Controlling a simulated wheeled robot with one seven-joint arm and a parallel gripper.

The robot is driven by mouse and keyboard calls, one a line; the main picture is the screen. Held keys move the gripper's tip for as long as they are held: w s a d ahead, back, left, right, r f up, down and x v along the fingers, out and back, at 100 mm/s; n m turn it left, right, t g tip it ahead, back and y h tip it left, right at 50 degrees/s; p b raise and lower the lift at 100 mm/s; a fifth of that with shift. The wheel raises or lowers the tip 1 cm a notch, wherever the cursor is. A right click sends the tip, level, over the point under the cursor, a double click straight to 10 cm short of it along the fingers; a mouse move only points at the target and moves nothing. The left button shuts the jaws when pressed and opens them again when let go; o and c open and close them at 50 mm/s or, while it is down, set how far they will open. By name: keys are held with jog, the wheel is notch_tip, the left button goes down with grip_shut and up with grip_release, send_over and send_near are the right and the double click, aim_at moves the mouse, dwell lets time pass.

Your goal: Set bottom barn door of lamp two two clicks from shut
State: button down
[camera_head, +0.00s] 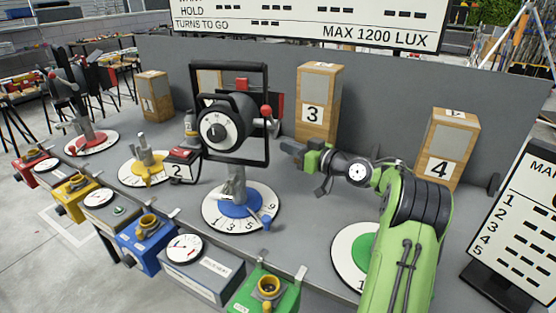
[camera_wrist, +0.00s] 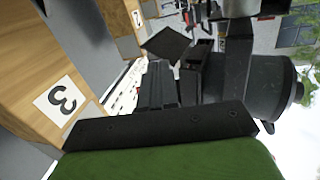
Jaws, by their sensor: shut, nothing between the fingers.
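A black lamp (camera_head: 226,122) hangs in a square black yoke on a blue dial base (camera_head: 238,206), with a white dial on its near face and a red knob on its right. My gripper (camera_head: 290,147) is shut and empty, just right of the yoke, pointing left. In the wrist view its dark fingers (camera_wrist: 158,85) point at black lamp parts, with a flat black plate (camera_wrist: 167,43), perhaps a barn door, beyond them. The bottom door and its setting cannot be made out.
Wooden boxes marked 3 (camera_head: 318,105) and 4 (camera_head: 447,150) stand behind on the grey bench. A red-based lamp (camera_head: 88,138) and a yellow-based post (camera_head: 147,168) are left. Blue (camera_head: 147,238) and green (camera_head: 262,292) control boxes line the front. A board (camera_head: 520,220) stands right.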

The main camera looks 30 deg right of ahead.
jog(key=f+p+x, duration=0.1)
jog(key=p+x, duration=0.2)
jog(key=x, duration=0.6)
jog(key=shift+w, duration=0.35)
jog(key=shift+a+f, duration=0.1)
jog(key=shift+p, duration=0.3)
